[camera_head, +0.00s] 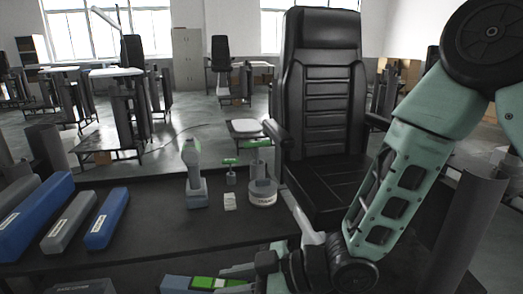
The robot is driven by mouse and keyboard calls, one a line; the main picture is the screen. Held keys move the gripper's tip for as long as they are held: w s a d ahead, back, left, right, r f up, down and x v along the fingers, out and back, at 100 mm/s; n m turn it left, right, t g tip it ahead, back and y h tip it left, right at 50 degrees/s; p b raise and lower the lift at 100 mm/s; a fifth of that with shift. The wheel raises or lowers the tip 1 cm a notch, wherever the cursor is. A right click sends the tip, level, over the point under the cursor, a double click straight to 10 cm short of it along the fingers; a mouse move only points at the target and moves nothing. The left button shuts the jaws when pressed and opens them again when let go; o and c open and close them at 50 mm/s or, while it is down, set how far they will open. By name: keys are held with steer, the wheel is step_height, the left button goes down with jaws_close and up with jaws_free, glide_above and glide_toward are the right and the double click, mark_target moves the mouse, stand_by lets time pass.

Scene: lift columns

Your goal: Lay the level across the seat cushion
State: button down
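A black office chair stands right of the dark table, and its seat cushion (330,190) is bare in the part I see. A bar with blue, bright green and pale sections, which looks like the level (203,283), shows at the bottom edge, partly cut off by the frame. My gripper (240,277) is low at the bottom centre, beside the bar's right end and below the front of the seat. Its fingertips are partly cut off. I cannot tell whether they are open or closed on the bar.
Blue and grey labelled bars (70,222) lie on the left of the table (160,215). A green-and-grey drill-like tool (194,175), a small green-topped tool (230,170) and a round labelled container (263,192) stand near the chair. The table's middle is clear.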

steer(key=w+d+f+m+t+h, duration=0.4)
steer(key=w+d+f+m, duration=0.1)
steer(key=d, duration=0.7)
steer(key=w+d+f+m+t+h, duration=0.4)
steer(key=w+d+f+m+h, duration=0.1)
steer(key=d, duration=0.8)
steer(key=w+d+f+m+t+h, duration=0.4)
steer(key=w+d+m, duration=0.3)
steer(key=d, duration=0.5)
steer(key=shift+d+f+t+h, duration=0.3)
steer(key=shift+f+t+h, duration=0.15)
steer(key=shift+f, duration=0.2)
steer(key=shift+w, duration=0.1)
